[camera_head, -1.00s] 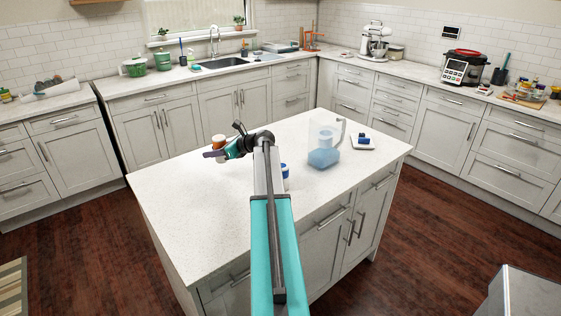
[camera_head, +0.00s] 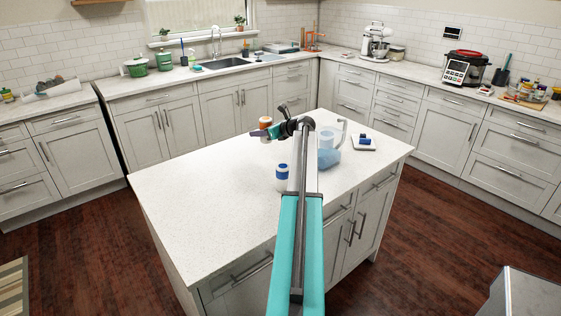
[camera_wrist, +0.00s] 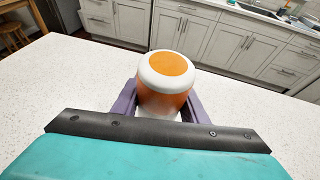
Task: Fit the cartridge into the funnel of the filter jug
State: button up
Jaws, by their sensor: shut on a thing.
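My gripper (camera_head: 258,133) has purple fingers shut on an orange and white cylinder, the cartridge (camera_head: 265,122), over the far part of the island. In the wrist view, the cartridge (camera_wrist: 165,85) sits between the fingers (camera_wrist: 160,105) with its white-rimmed orange end up. The filter jug (camera_head: 330,155), clear with a blue lower part and a pale handle, stands on the island to the right of my gripper. My arm hides its left side, and I cannot make out its funnel. The cartridge is apart from the jug.
A white and blue cylinder (camera_head: 282,178) stands on the island (camera_head: 205,200) left of my arm. A small white tray (camera_head: 373,146) with a blue item (camera_head: 365,141) lies right of the jug. The island's left half is clear. Counters run along the back and right walls.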

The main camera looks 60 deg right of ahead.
jog(key=shift+f, duration=0.15)
jog(key=p, duration=0.2)
send_over(261, 159)
jog(key=shift+s+f, duration=0.15)
jog(key=shift+f, duration=2.85)
jog(key=shift+f, duration=0.1)
jog(key=shift+f, duration=1.75)
jog(key=shift+f, duration=0.15)
jog(key=o, duration=1.1)
